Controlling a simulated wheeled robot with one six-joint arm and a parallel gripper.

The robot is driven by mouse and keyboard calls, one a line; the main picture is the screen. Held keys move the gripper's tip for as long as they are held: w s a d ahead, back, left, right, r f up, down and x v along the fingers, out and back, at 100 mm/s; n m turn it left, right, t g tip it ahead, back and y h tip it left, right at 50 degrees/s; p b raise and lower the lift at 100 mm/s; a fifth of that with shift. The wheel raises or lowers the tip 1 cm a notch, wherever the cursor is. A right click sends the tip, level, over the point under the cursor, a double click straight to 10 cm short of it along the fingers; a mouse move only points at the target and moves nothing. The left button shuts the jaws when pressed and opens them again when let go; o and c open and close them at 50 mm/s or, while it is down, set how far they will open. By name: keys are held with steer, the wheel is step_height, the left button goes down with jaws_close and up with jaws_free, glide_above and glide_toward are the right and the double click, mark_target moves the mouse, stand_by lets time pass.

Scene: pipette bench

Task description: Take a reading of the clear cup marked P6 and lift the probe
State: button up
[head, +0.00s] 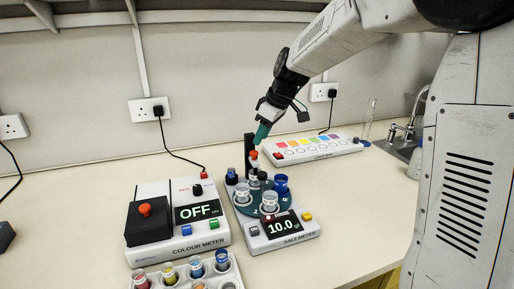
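The salt meter (281,232) stands at the middle of the bench with its display reading 10.0. Its round dark carousel (256,210) carries clear cups, one at the left (243,196) and one at the front (270,203), and a blue cup (281,186). The marks are too small to read, so I cannot tell which cup is P6. A probe with a red top (253,155) stands by a black post (248,146) at the carousel's back; its lower end is hidden. My gripper (261,136), with teal fingers, points down just above the red top. Contact and finger gap are unclear.
The colour meter (205,250), showing OFF, stands left with a black lid. A rack (233,277) of coloured vials is at the front. A colour-patch panel (311,150) lies behind right, near a glass cylinder (370,115) and sink (400,148). The bench is clear right of the salt meter.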

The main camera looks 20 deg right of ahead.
mark_target(254, 152)
steer(key=x, duration=0.5)
steer(key=shift+f, duration=0.2)
jaws_close()
steer(key=shift+r, duration=2.9)
steer(key=shift+w, duration=0.1)
jaws_free()
steer(key=shift+r, duration=0.1)
